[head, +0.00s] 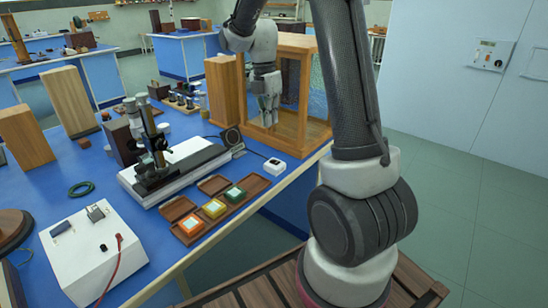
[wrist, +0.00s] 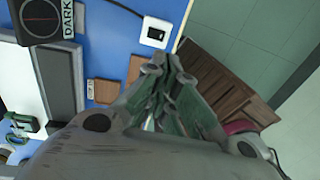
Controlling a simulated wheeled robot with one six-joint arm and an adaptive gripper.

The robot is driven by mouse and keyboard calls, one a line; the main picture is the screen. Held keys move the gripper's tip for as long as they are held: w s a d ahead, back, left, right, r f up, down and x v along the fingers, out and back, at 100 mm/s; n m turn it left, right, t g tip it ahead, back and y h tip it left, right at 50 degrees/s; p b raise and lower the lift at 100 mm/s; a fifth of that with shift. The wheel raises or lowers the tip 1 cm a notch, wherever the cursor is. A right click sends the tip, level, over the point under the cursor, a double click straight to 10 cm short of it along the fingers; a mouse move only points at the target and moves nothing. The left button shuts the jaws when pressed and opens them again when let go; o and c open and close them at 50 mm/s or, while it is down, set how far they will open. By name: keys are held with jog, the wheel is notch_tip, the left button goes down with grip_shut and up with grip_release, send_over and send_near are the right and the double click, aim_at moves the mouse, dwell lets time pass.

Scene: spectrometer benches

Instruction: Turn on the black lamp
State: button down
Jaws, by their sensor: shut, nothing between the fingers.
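A small black box with a round face (head: 231,138) stands on the blue bench near the wooden-framed case; I take it as the black lamp, but its lit state is unclear. The wrist view shows a dark round-faced unit (wrist: 45,12) by a "DARK" label at top left. A white switch box with a black rocker (head: 275,166) lies near the bench edge; it also shows in the wrist view (wrist: 154,33), beyond my fingertips. A dark cable runs to it. My gripper (head: 268,122) is shut and empty, pointing down above the bench, apart from the switch box; its fingers show in the wrist view (wrist: 168,68).
The wooden-framed glass case (head: 318,132) stands close to my gripper. Wooden trays (head: 180,209) with coloured samples, a microscope-like instrument on a white base (head: 180,172) and a white box with a red lead (head: 92,245) occupy the bench. Green floor lies right.

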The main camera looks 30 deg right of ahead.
aim_at(272, 165)
jog(key=f, duration=0.4)
jog(key=s+f, duration=0.1)
jog(key=f, duration=0.9)
jog(key=shift+s+d, duration=0.3)
jog(key=shift+s+f, duration=0.15)
jog(key=shift+f, duration=0.15)
jog(key=shift+w+a+r, duration=0.15)
jog(key=shift+w, duration=0.25)
jog(key=shift+w+a+r, duration=0.1)
jog(key=shift+w, duration=0.25)
